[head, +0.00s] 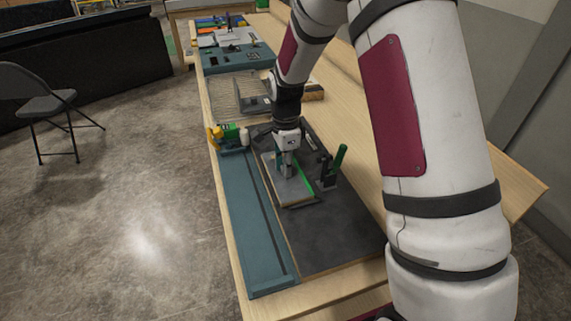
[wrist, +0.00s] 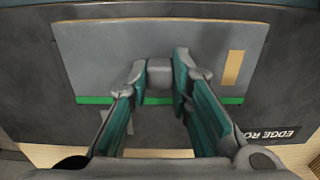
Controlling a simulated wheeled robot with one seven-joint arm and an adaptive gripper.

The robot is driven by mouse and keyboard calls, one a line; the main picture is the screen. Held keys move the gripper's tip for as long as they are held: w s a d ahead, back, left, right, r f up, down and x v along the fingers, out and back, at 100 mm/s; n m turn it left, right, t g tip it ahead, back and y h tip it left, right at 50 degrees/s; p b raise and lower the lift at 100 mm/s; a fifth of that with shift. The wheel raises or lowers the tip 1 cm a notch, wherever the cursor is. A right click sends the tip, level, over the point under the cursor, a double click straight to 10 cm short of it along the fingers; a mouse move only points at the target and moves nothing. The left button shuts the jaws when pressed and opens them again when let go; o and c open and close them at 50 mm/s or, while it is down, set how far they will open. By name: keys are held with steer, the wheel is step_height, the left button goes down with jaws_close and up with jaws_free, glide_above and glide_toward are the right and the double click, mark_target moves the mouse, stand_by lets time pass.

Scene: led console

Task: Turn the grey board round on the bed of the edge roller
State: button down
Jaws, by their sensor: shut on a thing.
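The grey board (head: 294,190) lies on the dark bed of the edge roller (head: 330,236). It also shows in the wrist view (wrist: 95,55), with a green strip along its near long edge and a tan patch near its right end. A small grey block (wrist: 160,72) stands up at the board's middle. My gripper (wrist: 160,74) is shut on this block, one finger on each side; in the head view my gripper (head: 286,170) is over the board. In the head view the green edge is on the board's right side. My gripper hides part of the board.
A green upright handle (head: 337,162) on a dark clamp-like part stands close right of the board. A long teal tray (head: 250,215) runs along the left, with a green and yellow tool (head: 228,134) at its far end. The near bed is clear.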

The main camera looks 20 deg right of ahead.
stand_by(0.3)
steer(key=c, duration=1.4)
jaws_free()
steer(key=shift+f, duration=0.1)
steer(key=shift+o, duration=0.2)
step_height(320, 180, up, 12)
